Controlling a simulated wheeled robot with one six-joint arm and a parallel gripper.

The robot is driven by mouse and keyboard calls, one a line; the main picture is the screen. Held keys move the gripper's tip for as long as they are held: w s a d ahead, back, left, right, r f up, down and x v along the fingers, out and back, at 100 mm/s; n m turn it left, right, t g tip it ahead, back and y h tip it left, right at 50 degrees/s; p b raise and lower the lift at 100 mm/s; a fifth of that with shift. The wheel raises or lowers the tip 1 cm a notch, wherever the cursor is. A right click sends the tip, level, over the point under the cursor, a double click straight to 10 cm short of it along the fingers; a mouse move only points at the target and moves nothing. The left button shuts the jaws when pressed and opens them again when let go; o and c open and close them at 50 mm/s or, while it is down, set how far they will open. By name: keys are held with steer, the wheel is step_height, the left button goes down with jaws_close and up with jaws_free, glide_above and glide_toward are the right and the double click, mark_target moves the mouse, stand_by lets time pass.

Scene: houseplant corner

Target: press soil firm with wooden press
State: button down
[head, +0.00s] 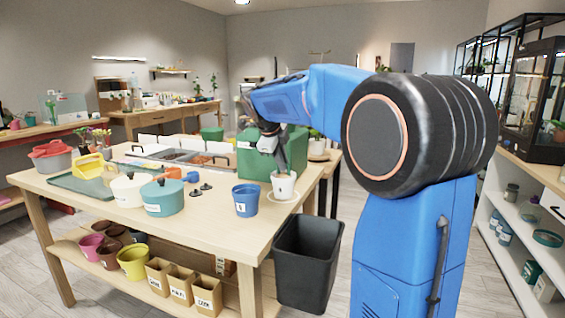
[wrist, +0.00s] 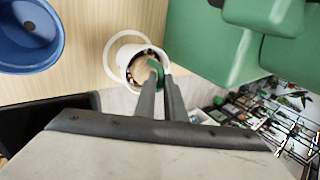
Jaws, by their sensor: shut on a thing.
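A small white pot (head: 284,190) stands on a white saucer (head: 271,197) near the table's front right corner. My gripper (head: 283,172) points down into the pot's mouth. In the wrist view, the fingers (wrist: 159,80) are shut on a green handle, which I take to be the wooden press (wrist: 155,68). A tan round face shows beneath it inside the white pot (wrist: 126,57), with dark soil around its edge. I cannot tell how hard the press touches the soil. The fingers hide part of the press and of the pot's near rim.
A blue pot (head: 245,200) stands left of the white pot. A green box (head: 250,163) is close behind my gripper. A teal lidded pot (head: 162,198) and a green tray (head: 70,182) are farther left. A black bin (head: 308,262) stands below the table's corner.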

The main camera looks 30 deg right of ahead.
step_height(320, 180, up, 8)
stand_by(1.1)
stand_by(0.4)
